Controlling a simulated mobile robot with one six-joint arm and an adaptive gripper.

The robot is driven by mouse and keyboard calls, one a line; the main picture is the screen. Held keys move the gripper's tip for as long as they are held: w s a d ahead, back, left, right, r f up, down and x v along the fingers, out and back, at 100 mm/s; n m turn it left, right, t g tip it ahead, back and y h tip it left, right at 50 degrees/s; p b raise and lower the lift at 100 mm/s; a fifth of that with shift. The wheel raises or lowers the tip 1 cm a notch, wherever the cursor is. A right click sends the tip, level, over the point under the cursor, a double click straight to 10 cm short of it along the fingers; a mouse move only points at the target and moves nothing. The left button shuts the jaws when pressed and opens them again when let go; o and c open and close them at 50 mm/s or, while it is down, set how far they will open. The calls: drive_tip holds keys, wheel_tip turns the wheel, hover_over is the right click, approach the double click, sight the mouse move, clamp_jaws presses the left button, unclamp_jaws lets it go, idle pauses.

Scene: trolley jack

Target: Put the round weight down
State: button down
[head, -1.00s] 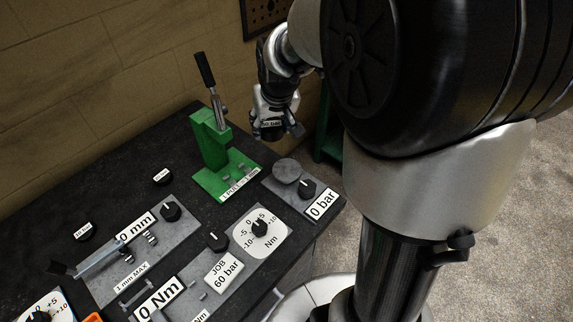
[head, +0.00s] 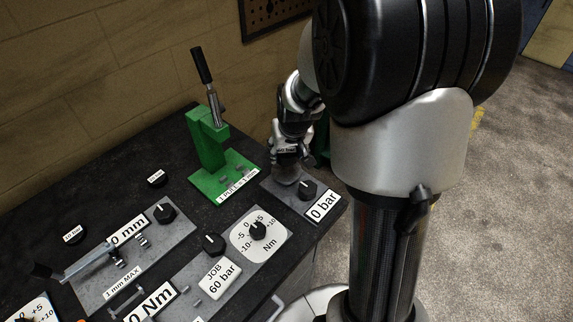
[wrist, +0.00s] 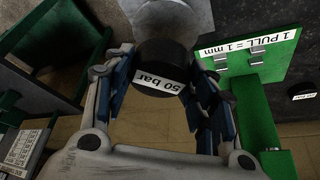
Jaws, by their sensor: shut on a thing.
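The round weight (wrist: 163,56) is a black disc labelled "50 bar", seen in the wrist view between my fingers. My gripper (wrist: 162,84) is shut on it. In the head view my gripper (head: 287,157) points down over the round grey pad (head: 286,177) of the plate marked "0 bar" (head: 322,206). My gripper and the weight cover part of that pad. In the wrist view the pad (wrist: 180,14) shows just beyond the weight. I cannot tell whether the weight touches it.
A green lever press (head: 208,150) stands left of my gripper, close by. Two black round weights (head: 157,178) (head: 74,234) rest on the dark bench. Black knobs, such as the one beside the pad (head: 308,190), stick up from the grey plates. Bare bench lies at the left.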

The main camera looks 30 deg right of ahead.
sight(287, 172)
drive_tip(key=shift+w+f+b, duration=0.1)
drive_tip(key=shift+f+b, duration=0.6)
drive_tip(key=shift+f, duration=1.55)
drive_tip(key=shift+f, duration=0.15)
drive_tip(key=c, duration=0.7)
unclamp_jaws()
drive_tip(key=s+a+r+n+p, duration=0.1)
drive_tip(key=s+a+r, duration=0.25)
drive_tip(key=r, duration=0.25)
drive_tip(key=s+a+r+p, duration=0.2)
drive_tip(key=s+a+r, duration=0.1)
drive_tip(key=s+r, duration=0.25)
drive_tip(key=s+a+r+n+p, duration=0.1)
drive_tip(key=s+a+r, duration=0.25)
drive_tip(key=r, duration=0.35)
drive_tip(key=shift+n+y, duration=0.6)
drive_tip(key=shift+y, duration=0.1)
drive_tip(key=s+a, duration=0.1)
drive_tip(key=s, duration=0.3)
drive_tip(key=s+a+r, duration=0.1)
drive_tip(key=s, duration=0.3)
drive_tip(key=s+a+r, duration=0.1)
drive_tip(key=s+a, duration=0.1)
drive_tip(key=s, duration=0.3)
drive_tip(key=shift+r, duration=0.25)
